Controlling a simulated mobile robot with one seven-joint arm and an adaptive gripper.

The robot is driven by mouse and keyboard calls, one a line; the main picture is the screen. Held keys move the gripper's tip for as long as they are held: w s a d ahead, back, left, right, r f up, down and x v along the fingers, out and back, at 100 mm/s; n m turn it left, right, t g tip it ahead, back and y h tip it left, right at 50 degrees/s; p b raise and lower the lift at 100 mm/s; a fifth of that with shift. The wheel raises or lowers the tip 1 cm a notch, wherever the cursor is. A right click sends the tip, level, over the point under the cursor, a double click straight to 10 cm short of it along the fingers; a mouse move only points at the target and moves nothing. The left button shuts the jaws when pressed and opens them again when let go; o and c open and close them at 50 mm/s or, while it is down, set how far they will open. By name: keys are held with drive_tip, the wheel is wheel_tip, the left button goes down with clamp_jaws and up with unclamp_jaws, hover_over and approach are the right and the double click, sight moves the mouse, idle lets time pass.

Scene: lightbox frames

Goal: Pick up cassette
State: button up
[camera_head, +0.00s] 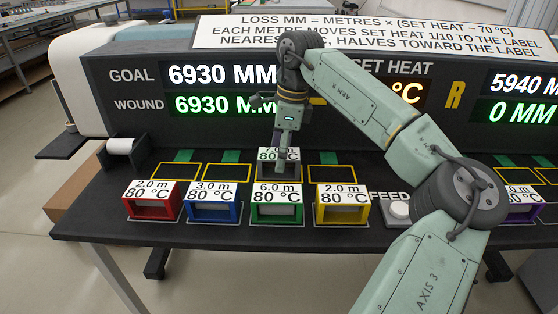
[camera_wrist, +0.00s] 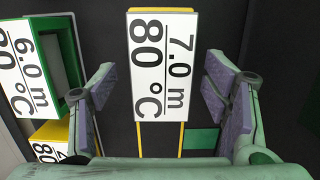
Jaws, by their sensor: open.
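My gripper (camera_head: 284,142) points down over a cassette (camera_head: 279,168) labelled 7.0 m 80 °C, in the back row on the black bench. My arm's end hides part of its label in the head view. In the wrist view the white label of this cassette (camera_wrist: 163,65) lies between my two spread, purple-padded fingers, with a gap on each side. The cassette's body is mostly hidden there. In the front row stand a red cassette (camera_head: 151,207), a blue one (camera_head: 212,210), a green one (camera_head: 277,212) and a yellow one (camera_head: 341,212).
Empty yellow-outlined slots (camera_head: 206,172) lie left and right of the 7.0 m cassette. A white FEED button (camera_head: 398,210) is right of the yellow cassette. A purple cassette (camera_head: 524,210) stands far right. The display panel (camera_head: 130,90) rises behind, reading GOAL 6930 MM, WOUND 6930 MM.

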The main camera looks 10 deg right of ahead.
sight(276, 154)
drive_tip(key=shift+w+a+f, duration=0.1)
drive_tip(key=shift+a+f, duration=0.1)
drive_tip(key=shift+f, duration=1.35)
drive_tip(key=shift+c, duration=0.3)
drive_tip(key=c, duration=1.4)
drive_tip(key=shift+r, duration=0.25)
wheel_tip(276, 154, up, 6)
drive_tip(key=shift+b, duration=0.95)
drive_tip(key=s+a+b, duration=0.2)
drive_tip(key=s, duration=0.7)
drive_tip(key=s+a+b, duration=0.2)
drive_tip(key=s+b, duration=0.1)
drive_tip(key=s, duration=0.7)
drive_tip(key=shift+s+r+b, duration=0.25)
drive_tip(key=shift+s+b, duration=0.05)
drive_tip(key=shift+b, duration=0.05)
